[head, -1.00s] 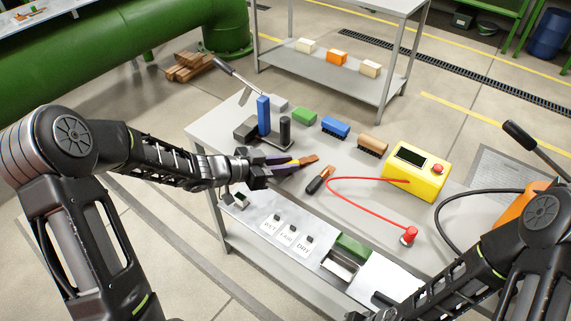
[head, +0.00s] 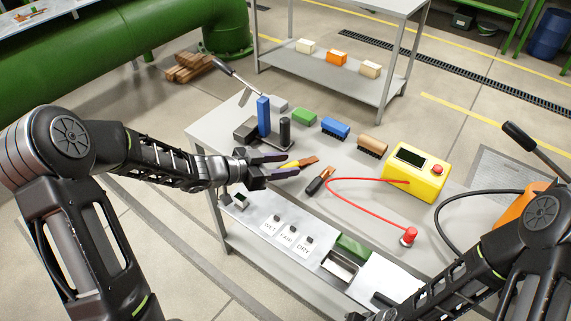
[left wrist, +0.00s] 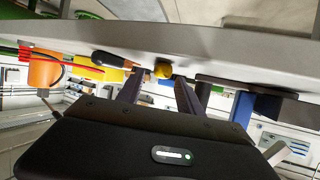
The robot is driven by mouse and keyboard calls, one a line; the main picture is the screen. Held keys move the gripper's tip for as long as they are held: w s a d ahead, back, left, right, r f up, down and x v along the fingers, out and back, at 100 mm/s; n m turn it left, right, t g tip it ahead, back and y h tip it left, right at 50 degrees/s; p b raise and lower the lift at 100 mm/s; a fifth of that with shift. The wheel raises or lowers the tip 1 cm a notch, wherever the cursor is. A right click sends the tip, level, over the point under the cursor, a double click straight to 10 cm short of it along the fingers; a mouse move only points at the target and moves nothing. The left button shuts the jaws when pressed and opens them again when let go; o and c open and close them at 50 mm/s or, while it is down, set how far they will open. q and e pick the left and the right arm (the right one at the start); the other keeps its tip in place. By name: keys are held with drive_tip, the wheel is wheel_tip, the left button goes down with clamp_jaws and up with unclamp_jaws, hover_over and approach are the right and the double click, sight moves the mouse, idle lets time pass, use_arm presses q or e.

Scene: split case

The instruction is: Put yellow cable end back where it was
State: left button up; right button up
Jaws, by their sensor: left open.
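A small yellow-handled piece with a copper-brown end (head: 296,164) lies on the grey table; no cable on it can be made out. I take it for the yellow cable end. My left gripper (head: 292,164) is open, with its fingers on either side of the yellow handle. The left wrist view shows the yellow piece (left wrist: 163,69) at the gap between the open fingertips (left wrist: 158,76); contact cannot be told. A black piece with an orange end (head: 319,181) lies just right of it. My right arm enters at lower right; its gripper cannot be made out.
A yellow box (head: 415,172) with a red cable (head: 375,205) stands to the right. A blue upright block (head: 264,115) and black post stand behind my gripper. Several brushes or blocks line the back edge. Labelled cards (head: 288,236) and a metal tray (head: 341,266) lie in front.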

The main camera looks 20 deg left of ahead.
use_arm(q)
drive_tip(key=p+v, duration=0.1)
drive_tip(key=v, duration=1)
drive_tip(key=shift+s+a, duration=0.15)
